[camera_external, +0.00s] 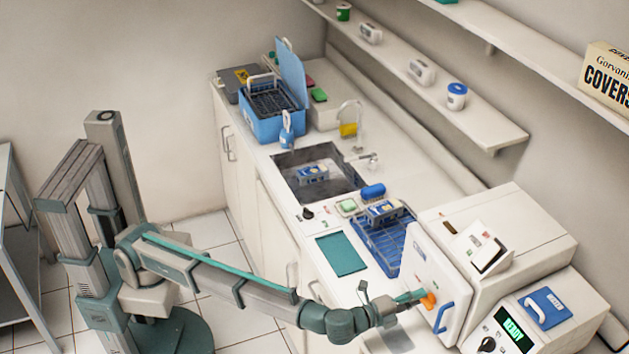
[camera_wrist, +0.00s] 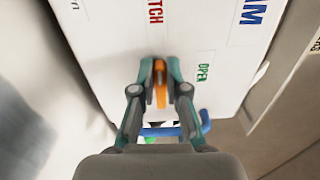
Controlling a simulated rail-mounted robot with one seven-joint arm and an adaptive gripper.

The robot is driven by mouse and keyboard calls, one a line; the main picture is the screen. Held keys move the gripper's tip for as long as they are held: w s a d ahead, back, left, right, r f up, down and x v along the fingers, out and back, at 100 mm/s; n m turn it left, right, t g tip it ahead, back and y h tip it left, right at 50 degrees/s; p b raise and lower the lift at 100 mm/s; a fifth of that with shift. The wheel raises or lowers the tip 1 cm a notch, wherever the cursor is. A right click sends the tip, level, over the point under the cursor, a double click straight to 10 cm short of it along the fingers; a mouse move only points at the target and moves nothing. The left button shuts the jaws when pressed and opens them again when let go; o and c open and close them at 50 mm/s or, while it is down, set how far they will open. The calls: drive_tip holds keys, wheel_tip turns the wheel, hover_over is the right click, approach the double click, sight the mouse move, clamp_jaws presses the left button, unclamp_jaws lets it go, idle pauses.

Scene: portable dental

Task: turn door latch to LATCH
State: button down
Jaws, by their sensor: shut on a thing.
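The orange door latch (camera_external: 428,300) is on the front of a white door (camera_external: 420,262) of the white machine at the right. My gripper (camera_external: 412,299) is shut on it. In the wrist view the latch (camera_wrist: 160,83) stands between my two fingertips (camera_wrist: 160,75), lined up with the view's vertical. On the door face, red lettering ending in "TCH" (camera_wrist: 155,12) shows above the latch, and green "OPEN" (camera_wrist: 203,73) to its right. The door's blue handle (camera_external: 442,317) is right of the latch. My fingers hide part of the latch.
A control box with a "READY" display (camera_external: 513,335) and black knob (camera_external: 487,344) stands at the lower right. A blue rack (camera_external: 385,250), a teal mat (camera_external: 341,254) and a sink (camera_external: 300,165) lie along the counter to the left.

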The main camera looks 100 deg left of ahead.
drive_tip(key=shift+w+r, duration=0.25)
drive_tip(key=shift+w, duration=0.05)
drive_tip(key=c, duration=1.4)
unclamp_jaws()
drive_tip(key=shift+c, duration=0.2)
drive_tip(key=shift+o, duration=1.3)
drive_tip(key=shift+f, duration=0.15)
drive_tip(key=shift+s+f, duration=0.15)
drive_tip(key=shift+s, duration=0.05)
drive_tip(key=v, duration=1.1)
drive_tip(key=shift+s+d, duration=0.25)
drive_tip(key=shift+s, duration=0.05)
